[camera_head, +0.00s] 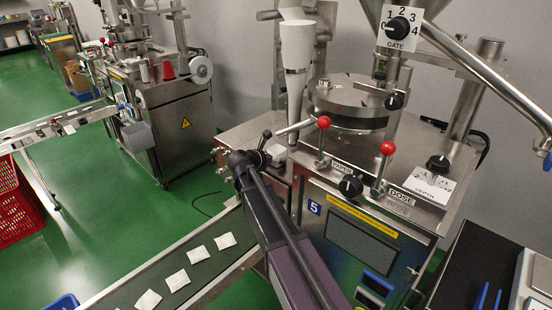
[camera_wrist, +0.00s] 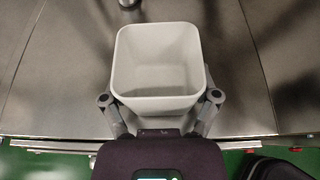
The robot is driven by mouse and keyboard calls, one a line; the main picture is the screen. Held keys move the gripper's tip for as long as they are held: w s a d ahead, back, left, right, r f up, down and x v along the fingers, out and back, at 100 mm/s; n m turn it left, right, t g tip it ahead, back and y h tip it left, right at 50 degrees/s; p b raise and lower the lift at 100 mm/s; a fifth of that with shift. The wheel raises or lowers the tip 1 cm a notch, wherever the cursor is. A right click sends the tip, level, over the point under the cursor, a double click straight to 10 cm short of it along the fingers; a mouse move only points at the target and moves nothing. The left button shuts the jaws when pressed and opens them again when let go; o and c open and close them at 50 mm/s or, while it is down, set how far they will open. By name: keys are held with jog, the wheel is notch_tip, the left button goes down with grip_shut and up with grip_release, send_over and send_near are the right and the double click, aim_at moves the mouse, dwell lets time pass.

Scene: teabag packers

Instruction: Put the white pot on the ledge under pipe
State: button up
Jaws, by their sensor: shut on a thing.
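The white pot (camera_wrist: 160,62) is a square, open-topped container with rounded corners. It fills the upper middle of the wrist view, and its inside looks empty. My gripper (camera_wrist: 160,98) is shut on it, with one finger against each side. A grey steel surface lies below the pot; I cannot tell whether the pot touches it. In the head view my arm reaches up to the left front corner of the near machine, and I cannot make out the pot there. A tapered white and steel pipe (camera_head: 296,50) stands upright above that corner. I cannot pick out the ledge for certain.
The near machine has red-knobbed levers (camera_head: 323,122) and a round steel bowl (camera_head: 350,105) close to my arm. A conveyor (camera_head: 150,275) carrying several teabags runs along its left. A second machine (camera_head: 165,110) stands farther back. Green floor lies between them.

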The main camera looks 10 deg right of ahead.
jog(key=shift+f, duration=0.15)
jog(key=o, duration=0.9)
jog(key=shift+c, duration=0.2)
jog(key=shift+r, duration=0.2)
jog(key=shift+s+a+r, duration=0.1)
jog(key=shift+s+a, duration=0.05)
jog(key=shift+a, duration=0.05)
jog(key=p+v, duration=0.4)
jog(key=v, duration=0.7)
jog(key=shift+a+p, duration=0.25)
jog(key=shift+p, duration=0.05)
jog(key=shift+s, duration=0.1)
